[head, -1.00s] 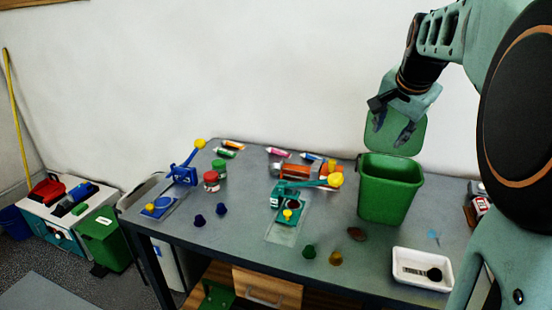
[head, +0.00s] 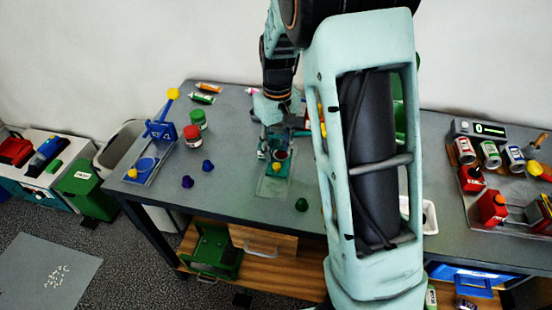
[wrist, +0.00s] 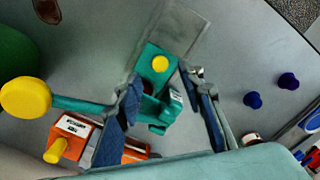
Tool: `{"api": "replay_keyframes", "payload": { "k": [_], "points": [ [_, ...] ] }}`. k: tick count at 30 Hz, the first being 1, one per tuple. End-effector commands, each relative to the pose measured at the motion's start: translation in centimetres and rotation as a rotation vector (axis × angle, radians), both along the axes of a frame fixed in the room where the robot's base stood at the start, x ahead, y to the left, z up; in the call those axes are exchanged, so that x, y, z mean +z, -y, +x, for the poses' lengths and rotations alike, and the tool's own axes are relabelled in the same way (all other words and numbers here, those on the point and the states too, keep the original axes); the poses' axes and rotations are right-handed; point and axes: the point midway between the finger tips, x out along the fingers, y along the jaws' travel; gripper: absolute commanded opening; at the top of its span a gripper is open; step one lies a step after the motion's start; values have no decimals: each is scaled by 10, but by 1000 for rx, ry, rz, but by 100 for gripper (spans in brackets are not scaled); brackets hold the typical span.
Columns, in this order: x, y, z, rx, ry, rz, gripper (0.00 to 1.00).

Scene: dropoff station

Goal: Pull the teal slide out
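The teal slide (wrist: 160,64) has a yellow knob and lies on a grey plate (wrist: 180,25) in the wrist view. It belongs to a teal device (wrist: 158,108) with a teal lever (wrist: 80,104) ending in a big yellow ball. In the head view the teal slide (head: 275,168) is partly hidden by my gripper (head: 276,138). In the wrist view my gripper (wrist: 160,76) is open, with nothing between its fingers. Its fingertips lie on either side of the slide in the picture. I cannot tell their height above it.
A similar blue device (head: 160,130) stands at the table's left. An orange block (wrist: 72,137) stands beside the teal device.

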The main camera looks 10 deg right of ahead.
Motion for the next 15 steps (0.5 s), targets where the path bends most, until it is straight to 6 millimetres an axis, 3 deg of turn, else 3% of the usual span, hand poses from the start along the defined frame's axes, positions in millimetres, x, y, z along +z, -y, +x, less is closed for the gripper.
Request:
{"api": "replay_keyframes", "payload": {
  "k": [6, 15],
  "points": [
    [-38, 0, -1, -1, -3, -1, 36],
    [-56, 0, 0, -1, 1, -1, 36]
  ]
}}
